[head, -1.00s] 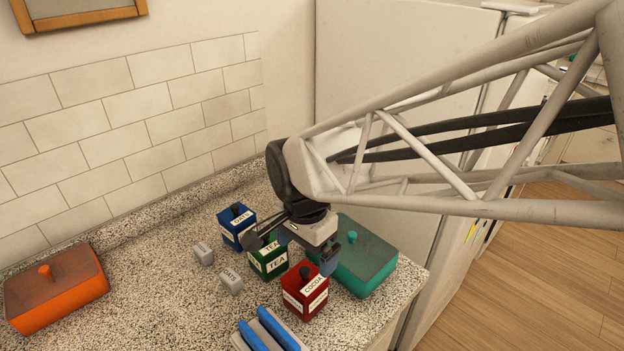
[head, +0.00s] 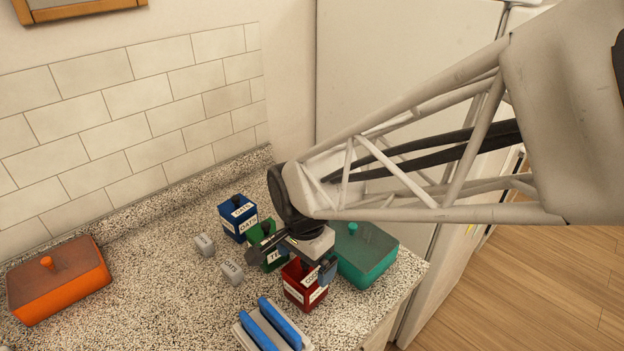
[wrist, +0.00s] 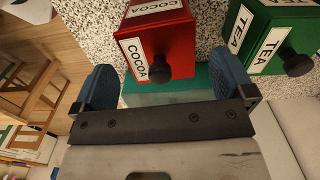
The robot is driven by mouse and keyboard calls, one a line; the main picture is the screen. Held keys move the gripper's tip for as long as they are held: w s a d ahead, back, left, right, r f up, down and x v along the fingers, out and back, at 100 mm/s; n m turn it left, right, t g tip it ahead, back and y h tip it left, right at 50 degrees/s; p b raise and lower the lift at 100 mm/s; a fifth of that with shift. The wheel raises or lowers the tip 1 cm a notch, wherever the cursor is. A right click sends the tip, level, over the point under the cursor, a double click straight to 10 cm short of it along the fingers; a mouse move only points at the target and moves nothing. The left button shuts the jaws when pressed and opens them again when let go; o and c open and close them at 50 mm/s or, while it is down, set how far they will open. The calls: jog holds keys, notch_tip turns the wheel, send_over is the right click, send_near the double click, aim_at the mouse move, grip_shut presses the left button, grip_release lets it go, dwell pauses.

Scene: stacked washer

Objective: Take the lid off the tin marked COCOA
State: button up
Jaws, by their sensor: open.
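The red tin marked COCOA (head: 305,293) stands near the counter's front right edge in the head view. My gripper (head: 293,262) hangs over its back part and hides its knob there. In the wrist view the red tin (wrist: 182,42) sits upright with its lid on, and its black knob (wrist: 157,70) shows between the lines of the two fingers. My gripper (wrist: 165,82) is open and empty, with blue finger pads on both sides. I cannot tell whether a finger touches the tin. The green TEA tin (wrist: 275,42) stands beside it.
A teal lidded box (head: 368,262) is close on the right of the red tin. The blue OATS tin (head: 238,217) stands behind. Two small grey labelled blocks (head: 231,273) lie left, and a blue-and-grey object (head: 272,328) in front.

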jog(key=shift+f, duration=0.4)
jog(key=c, duration=0.9)
jog(key=shift+r, duration=0.15)
jog(key=shift+r, duration=0.8)
jog(key=shift+s+d+r, duration=0.1)
jog(key=shift+s+r, duration=0.1)
jog(key=shift+r, duration=0.7)
jog(key=s+d, duration=0.2)
jog(key=s, duration=0.2)
jog(key=s+d+r, duration=0.1)
jog(key=s+d, duration=0.1)
jog(key=s, duration=0.3)
jog(key=s+d, duration=0.3)
jog(key=s, duration=0.1)
jog(key=shift+s+d+r, duration=0.1)
jog(key=shift+s+r, duration=0.05)
jog(key=shift+s, duration=0.25)
